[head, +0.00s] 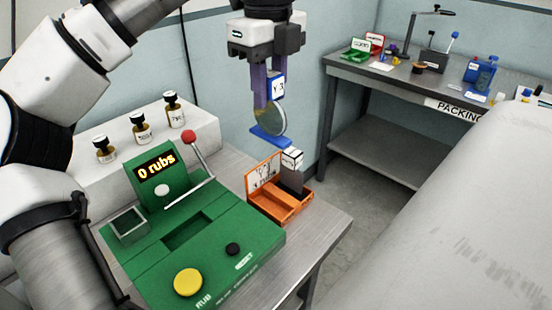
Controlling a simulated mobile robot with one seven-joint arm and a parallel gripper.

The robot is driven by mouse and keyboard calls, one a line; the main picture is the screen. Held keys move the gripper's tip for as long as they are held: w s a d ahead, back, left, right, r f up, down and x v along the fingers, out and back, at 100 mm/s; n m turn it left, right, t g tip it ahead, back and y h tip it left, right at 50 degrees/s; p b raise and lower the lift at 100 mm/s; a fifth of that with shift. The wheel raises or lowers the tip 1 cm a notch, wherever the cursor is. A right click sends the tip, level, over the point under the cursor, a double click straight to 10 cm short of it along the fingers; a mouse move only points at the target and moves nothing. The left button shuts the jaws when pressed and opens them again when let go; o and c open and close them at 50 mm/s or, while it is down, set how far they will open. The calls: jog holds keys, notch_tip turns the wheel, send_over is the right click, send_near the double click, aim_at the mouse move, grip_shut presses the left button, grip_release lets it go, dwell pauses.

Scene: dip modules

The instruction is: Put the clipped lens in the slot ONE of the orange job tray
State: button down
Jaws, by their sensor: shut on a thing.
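My gripper (267,100) is in the upper middle of the head view, pointing down with purple fingers. It is shut on the clipped lens (277,120), a round grey-green disc with a blue foot below it and a blue, white-labelled tag above it. The clipped lens hangs above the orange job tray (284,214), its blue foot a little above and left of the tray's back. The tray sits on the metal table, with a white lettered card at its back left. A grey plate with a white-labelled block stands in its right part. The slot numbers cannot be read.
A green machine (190,240) with a yellow button, red-knobbed lever and "0 rubs" display fills the table left of the tray. Several small bottles (141,130) stand on a white block behind. A packing bench (400,75) is at the back right.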

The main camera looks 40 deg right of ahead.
aim_at(269, 134)
notch_tip(269, 134, down, 18)
jog(key=shift+f+b, duration=0.25)
jog(key=shift+b, duration=0.25)
jog(key=shift+f, duration=0.1)
jog(key=c, duration=1.1)
grip_release()
notch_tip(269, 134, up, 12)
jog(key=shift+r, duration=0.1)
